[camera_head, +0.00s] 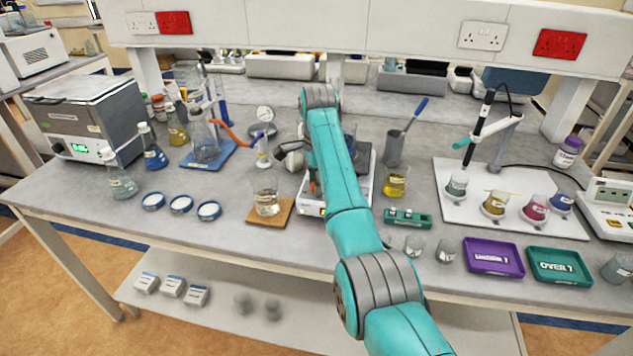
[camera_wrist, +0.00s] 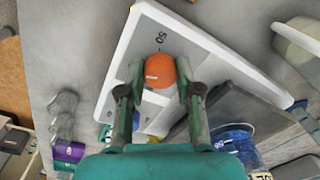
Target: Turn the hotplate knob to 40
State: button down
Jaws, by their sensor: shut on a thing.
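The hotplate is a white unit (camera_head: 311,209) at the middle of the bench, partly hidden behind my arm in the head view. In the wrist view its white body (camera_wrist: 125,55) fills the middle, with a round orange knob (camera_wrist: 162,72) on its panel. The knob has a small white mark, and a printed number that looks like 50 stands beside it. My gripper (camera_wrist: 161,68) has one finger on each side of the knob and is shut on it. In the head view my arm hides most of the gripper and knob. The knob's exact setting cannot be read.
A beaker on a wooden mat (camera_head: 284,214) stands left of the hotplate. A beaker of yellow liquid (camera_head: 395,183) and a green rack (camera_head: 405,217) stand to its right. The purple tray (camera_head: 493,257) and green tray (camera_head: 560,265) lie at the front right.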

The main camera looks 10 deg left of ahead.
jog(key=c, duration=0.8)
grip_release()
jog(key=shift+r, duration=0.1)
notch_tip(320, 180, up, 7)
jog(key=shift+s+d+r, duration=0.1)
jog(key=shift+r, duration=0.05)
